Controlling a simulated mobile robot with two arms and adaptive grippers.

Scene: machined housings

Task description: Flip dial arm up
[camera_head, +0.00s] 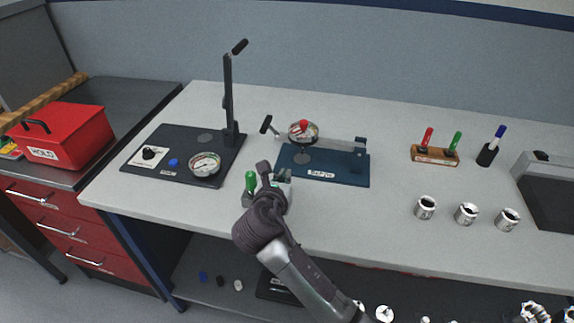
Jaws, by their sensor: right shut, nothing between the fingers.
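A dial gauge with a red knob (304,132) sits at the back left of a dark blue fixture plate (345,178). A short lever with a black grip (266,124) sticks out to the left of the dial; how it joins the fixture is too small to tell. My right gripper (267,174) is shut and empty, in front of the fixture's left front corner, and appears apart from the dial and lever. It partly hides a small grey block with a green-handled tool (250,182). My left gripper is not in view.
A black plate (140,165) with a pressure gauge (205,165) and a tall upright lever (229,95) stands left. Right are a wooden pen holder (435,155), a black cup (487,154) and three metal cylinders (466,214). Bench between fixture and cylinders is clear.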

